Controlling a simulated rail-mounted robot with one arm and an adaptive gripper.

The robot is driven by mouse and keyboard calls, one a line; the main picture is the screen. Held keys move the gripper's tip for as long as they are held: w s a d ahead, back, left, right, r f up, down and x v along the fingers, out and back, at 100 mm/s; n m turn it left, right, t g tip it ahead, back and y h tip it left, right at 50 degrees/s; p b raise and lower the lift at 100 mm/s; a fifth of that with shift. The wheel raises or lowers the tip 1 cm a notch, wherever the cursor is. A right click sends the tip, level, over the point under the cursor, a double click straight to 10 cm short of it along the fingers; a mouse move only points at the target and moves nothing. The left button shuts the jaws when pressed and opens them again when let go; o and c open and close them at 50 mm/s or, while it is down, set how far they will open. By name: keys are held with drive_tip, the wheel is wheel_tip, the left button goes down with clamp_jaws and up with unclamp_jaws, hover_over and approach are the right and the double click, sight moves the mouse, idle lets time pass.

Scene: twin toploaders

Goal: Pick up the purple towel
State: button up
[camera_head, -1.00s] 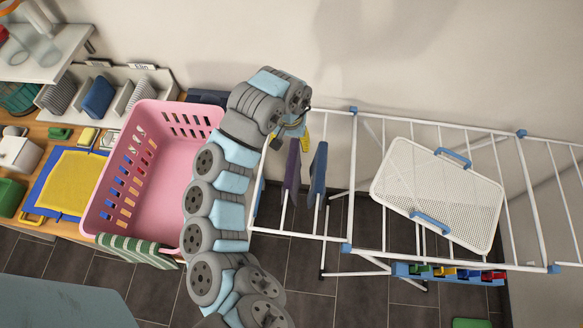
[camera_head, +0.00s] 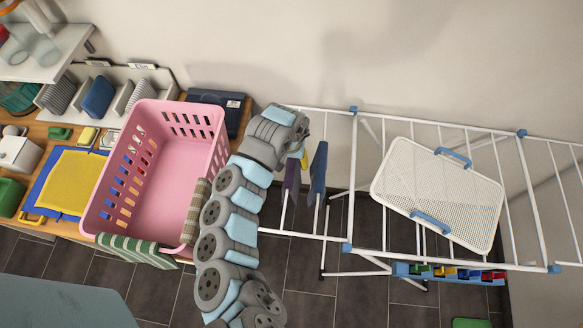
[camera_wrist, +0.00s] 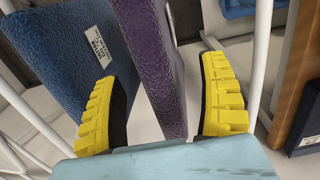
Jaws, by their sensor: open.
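The purple towel (camera_head: 291,179) hangs over a bar at the left end of the white drying rack (camera_head: 353,180). My wrist hides its upper part in the head view. In the wrist view the purple towel (camera_wrist: 157,70) runs between the two yellow-padded fingers of my gripper (camera_wrist: 160,85). The gripper is open, with a visible gap between the towel and each finger. In the head view only a bit of yellow finger (camera_head: 304,158) shows beside the towel.
A blue towel (camera_head: 318,173) hangs just right of the purple one; it also shows behind the left finger in the wrist view (camera_wrist: 60,60). A pink basket (camera_head: 170,190) with striped cloths on its rim stands left of my arm. A white mesh panel (camera_head: 438,195) lies on the rack.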

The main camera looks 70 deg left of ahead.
drive_tip(key=shift+w+f, duration=0.15)
drive_tip(key=shift+f, duration=2.3)
clamp_jaws()
